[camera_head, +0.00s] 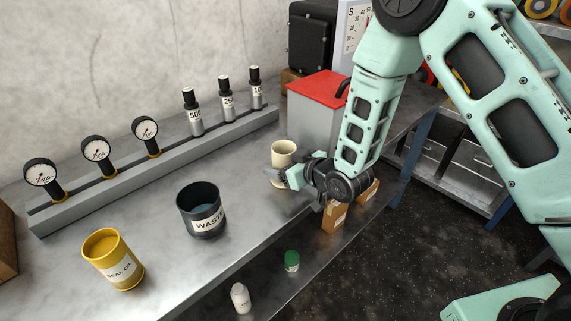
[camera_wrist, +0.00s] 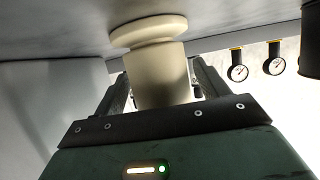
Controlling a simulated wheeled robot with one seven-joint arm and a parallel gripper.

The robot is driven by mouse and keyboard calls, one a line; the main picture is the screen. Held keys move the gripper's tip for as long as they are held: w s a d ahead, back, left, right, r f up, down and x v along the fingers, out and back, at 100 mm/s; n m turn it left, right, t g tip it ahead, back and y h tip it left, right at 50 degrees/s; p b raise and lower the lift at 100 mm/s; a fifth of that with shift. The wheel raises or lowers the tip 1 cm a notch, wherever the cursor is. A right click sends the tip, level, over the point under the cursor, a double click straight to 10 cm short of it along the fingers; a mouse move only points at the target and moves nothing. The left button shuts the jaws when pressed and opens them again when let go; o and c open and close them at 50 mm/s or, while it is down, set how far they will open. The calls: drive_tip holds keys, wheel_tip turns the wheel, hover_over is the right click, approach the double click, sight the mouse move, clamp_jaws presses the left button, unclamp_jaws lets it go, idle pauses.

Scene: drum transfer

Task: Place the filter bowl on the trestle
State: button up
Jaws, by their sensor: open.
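A cream cylindrical vessel, which I take to be the filter bowl (camera_head: 283,152), stands on the grey metal bench in front of the red-lidded box. In the wrist view the bowl (camera_wrist: 160,82) has a wide rim or flange and sits between the two fingers. My gripper (camera_head: 282,177) is open at the bowl's near side, with one finger on either side of it; it also shows in the wrist view (camera_wrist: 160,90). I cannot tell whether either finger touches the bowl. A blue-legged table (camera_head: 420,145) at the right may be the trestle; my arm partly hides it.
The red-lidded grey box (camera_head: 316,108) stands close behind the bowl. A black waste pot (camera_head: 201,210) and a yellow oil can (camera_head: 113,260) stand to the left on the bench (camera_head: 160,198). Gauges and weights line a rail behind. Cartons and bottles sit on the lower shelf.

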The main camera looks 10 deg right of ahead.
drive_tip(key=shift+r, duration=0.15)
drive_tip(key=v, duration=1.2)
drive_tip(key=s+r+g+h, duration=0.3)
drive_tip(key=s+r+g, duration=0.2)
drive_tip(key=s, duration=0.7)
drive_tip(key=s+a+r+g+h, duration=0.1)
drive_tip(key=s+r+g+h, duration=0.2)
drive_tip(key=s, duration=0.9)
wheel_tip(320, 180, up, 3)
drive_tip(key=g, duration=0.3)
drive_tip(key=shift+s+n+h+p, duration=0.25)
drive_tip(key=shift+n+h+p, duration=0.05)
drive_tip(key=shift+n+h, duration=0.1)
drive_tip(key=shift+r, duration=0.25)
